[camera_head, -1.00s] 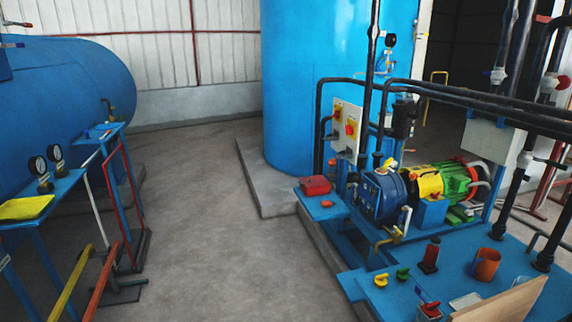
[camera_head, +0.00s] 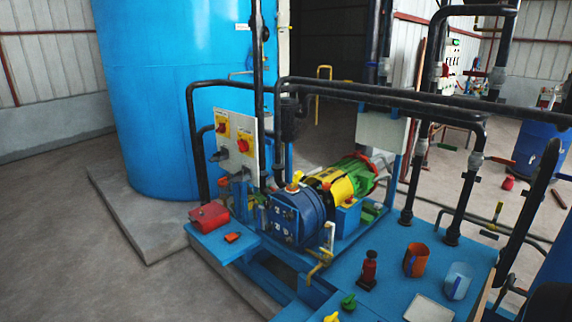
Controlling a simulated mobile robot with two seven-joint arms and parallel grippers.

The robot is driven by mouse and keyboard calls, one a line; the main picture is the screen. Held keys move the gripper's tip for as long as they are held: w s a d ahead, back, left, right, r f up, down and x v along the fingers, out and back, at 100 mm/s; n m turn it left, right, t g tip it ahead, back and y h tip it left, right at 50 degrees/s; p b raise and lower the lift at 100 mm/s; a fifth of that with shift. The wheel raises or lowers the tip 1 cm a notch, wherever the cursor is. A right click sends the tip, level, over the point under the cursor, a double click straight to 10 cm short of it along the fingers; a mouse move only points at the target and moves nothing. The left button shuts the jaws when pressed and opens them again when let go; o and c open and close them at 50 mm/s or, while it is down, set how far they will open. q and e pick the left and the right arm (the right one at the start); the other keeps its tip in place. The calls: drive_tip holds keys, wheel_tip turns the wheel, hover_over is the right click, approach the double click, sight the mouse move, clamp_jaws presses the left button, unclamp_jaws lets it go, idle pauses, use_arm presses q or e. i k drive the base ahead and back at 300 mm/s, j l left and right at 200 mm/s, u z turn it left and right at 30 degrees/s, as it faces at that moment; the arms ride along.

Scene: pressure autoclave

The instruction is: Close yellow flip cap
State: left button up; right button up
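A small yellow part (camera_head: 295,180) sits on top of the round blue pump housing (camera_head: 298,214) in the head view. It looks like a cap, with a piece standing up at an angle, but it is too small to tell for sure whether it is open. Another small yellow piece (camera_head: 331,317) is at the bottom edge, partly cut off, near a green knob-like piece (camera_head: 348,302). Neither of my grippers shows in the head view.
Black pipes (camera_head: 385,92) cross above the pump and green motor (camera_head: 352,176). A red box (camera_head: 209,216) lies left on the blue frame. Left floor is clear.

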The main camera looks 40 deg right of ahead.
sight(297, 178)
drive_tip(key=i+j+z, duration=0.15)
drive_tip(key=i+z, duration=0.25)
drive_tip(key=i+j+z, duration=0.25)
drive_tip(key=i+z, duration=0.2)
drive_tip(key=i+j+z, duration=0.25)
drive_tip(key=z, duration=0.2)
drive_tip(key=i+j+z, duration=0.4)
drive_tip(key=k, duration=0.05)
